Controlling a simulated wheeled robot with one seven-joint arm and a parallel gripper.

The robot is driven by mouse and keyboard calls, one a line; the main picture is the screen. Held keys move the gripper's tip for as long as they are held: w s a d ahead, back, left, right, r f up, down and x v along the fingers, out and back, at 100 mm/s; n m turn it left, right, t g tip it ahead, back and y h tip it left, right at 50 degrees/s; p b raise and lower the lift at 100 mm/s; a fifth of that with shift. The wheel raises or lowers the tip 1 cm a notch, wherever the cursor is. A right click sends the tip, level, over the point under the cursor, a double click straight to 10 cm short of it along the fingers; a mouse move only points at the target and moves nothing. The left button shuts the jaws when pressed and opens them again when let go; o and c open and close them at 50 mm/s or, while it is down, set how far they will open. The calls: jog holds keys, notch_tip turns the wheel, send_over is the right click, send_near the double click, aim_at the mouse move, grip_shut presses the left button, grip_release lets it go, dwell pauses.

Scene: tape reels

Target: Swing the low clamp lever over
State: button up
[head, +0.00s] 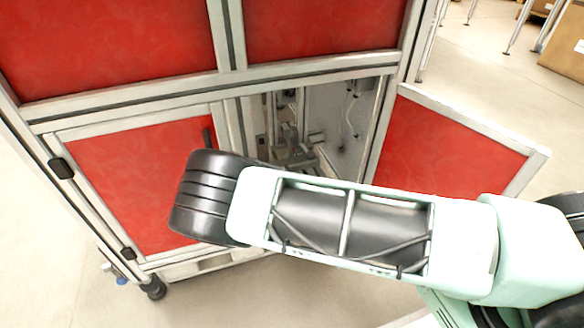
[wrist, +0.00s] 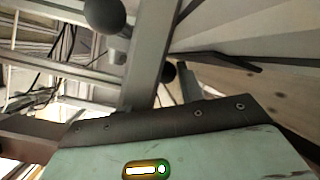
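The clamp lever cannot be picked out surely. In the wrist view a black ball knob (wrist: 105,15) on a grey stem shows at the top, and a second, smaller black knob (wrist: 168,72) shows lower, just beyond my gripper (wrist: 165,118). I cannot tell which knob belongs to the low lever. In the head view a grey mechanism (head: 292,148) stands inside the open lower bay, partly hidden by my arm. My gripper is hidden behind the arm there. In the wrist view its body fills the bottom, and its fingertips are not clear. No held object shows.
A red-panelled cabinet frame (head: 130,108) surrounds the bay. The right red door (head: 450,145) stands open; the left red door (head: 130,180) is closed. A grey bar (wrist: 152,60) crosses close in front of my gripper. Cables (head: 350,105) hang on the bay's wall.

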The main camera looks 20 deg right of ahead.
aim_at(291, 143)
notch_tip(291, 143, up, 9)
jog(key=p, duration=0.5)
jog(key=shift+r, duration=0.2)
jog(key=shift+w, duration=0.1)
jog(key=shift+a+f+p, duration=0.1)
jog(key=shift+f+p, duration=0.1)
jog(key=shift+p, duration=0.1)
jog(key=shift+o, duration=1.2)
jog(key=shift+s+a+r+p, duration=0.25)
jog(key=shift+s+r+p, duration=0.3)
jog(key=shift+p, duration=0.25)
jog(key=shift+s+a+r+p, duration=0.15)
jog(key=shift+s+r+p, duration=0.05)
jog(key=shift+s+p, duration=0.15)
jog(key=shift+c, duration=1.2)
jog(key=s+a+r+p, duration=0.7)
jog(key=s+r+p, duration=0.2)
jog(key=s+p, duration=0.3)
jog(key=shift+s+a+r+p, duration=0.2)
jog(key=shift+s+r+p, duration=0.2)
jog(key=shift+p, duration=0.15)
jog(key=shift+d+f, duration=0.1)
jog(key=shift+d, duration=0.1)
